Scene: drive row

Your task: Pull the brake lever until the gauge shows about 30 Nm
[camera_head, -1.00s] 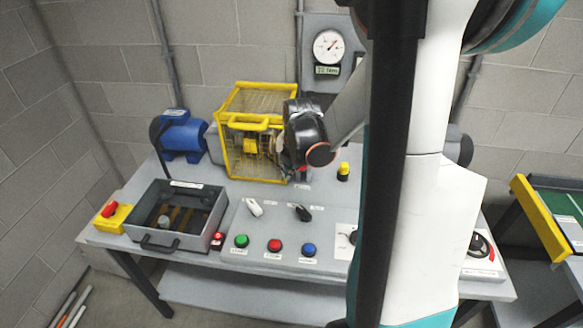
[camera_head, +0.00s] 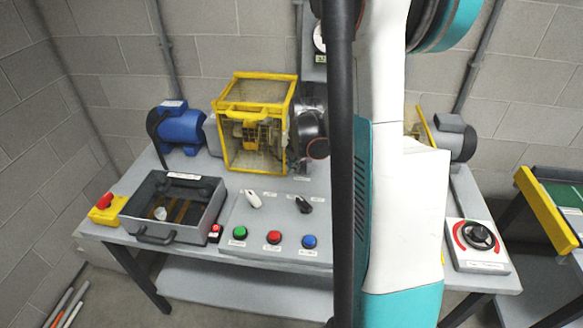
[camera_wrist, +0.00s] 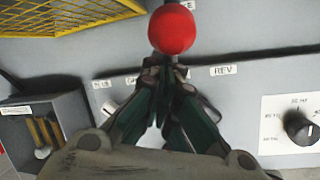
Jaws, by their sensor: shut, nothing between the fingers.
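A round red knob (camera_wrist: 172,28), which looks like the top of the brake lever, shows at the top of the wrist view. Its shaft is not visible. My gripper (camera_wrist: 166,68) is shut and empty, its fingertips just below the knob in the picture; I cannot tell if they touch it. In the head view my arm hides the fingers and the knob. The gauge (camera_head: 318,38) on the back wall shows only its left edge beside my arm. Its needle and most of its digital display (camera_head: 320,60) are hidden, so I cannot read it.
A yellow guard cage (camera_head: 257,113) stands left of my wrist, with a blue motor (camera_head: 181,127) beyond it. A grey open box (camera_head: 172,210), green, red and blue buttons and two switches sit along the front. A red-marked dial (camera_head: 479,237) is at the right.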

